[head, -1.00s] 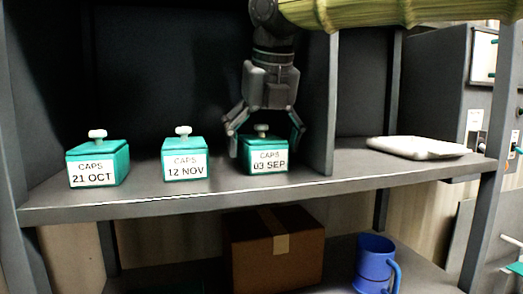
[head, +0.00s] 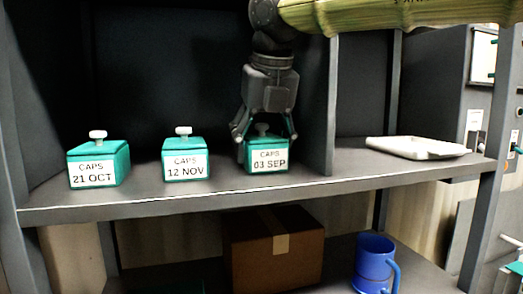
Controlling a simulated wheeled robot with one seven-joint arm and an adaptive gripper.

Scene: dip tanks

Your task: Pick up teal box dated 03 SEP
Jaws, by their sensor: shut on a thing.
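The teal box dated 03 SEP (head: 268,159) stands upright on the shelf's upper board, with its label facing me and a knob on its lid. My gripper (head: 265,140) comes down from above and is shut on this box, one finger at each side near the lid. The fingers partly hide the box's upper edges. Two similar teal boxes stand to the left: one dated 12 NOV (head: 185,159) and one dated 21 OCT (head: 97,163). I cannot see a clear gap under the held box.
A grey upright divider (head: 333,105) stands just right of my gripper. A white tray (head: 417,147) lies beyond it. On the lower shelf are a cardboard box (head: 255,252) and a blue mug (head: 373,263). The board's front edge (head: 130,210) is clear.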

